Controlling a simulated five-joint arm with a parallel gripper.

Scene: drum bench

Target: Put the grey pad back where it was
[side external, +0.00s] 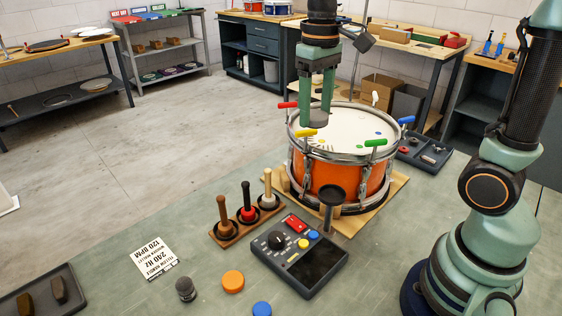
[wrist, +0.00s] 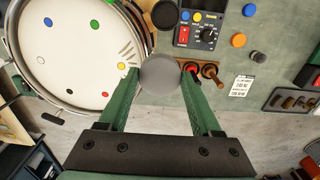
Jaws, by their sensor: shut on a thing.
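My gripper (side external: 315,118) is shut on the grey pad (side external: 314,115), a round disc held between the two green fingers. In the wrist view the grey pad (wrist: 160,74) sits between the fingertips (wrist: 160,80). In the side view it appears over the left part of the white drum head (side external: 350,125); its exact height is hard to tell. The orange drum (side external: 330,178) stands on a wooden board (side external: 392,190), with red, yellow, green and blue handles around its rim. Small coloured dots and some dark marks show on the drum head (wrist: 75,75).
In front of the drum are a control box (side external: 300,255), a wooden rack of mallets (side external: 228,235), a printed card (side external: 153,259), an orange disc (side external: 232,281), a blue disc (side external: 262,309) and a dark round piece (side external: 185,289). A dark tray (side external: 425,150) lies right of the drum.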

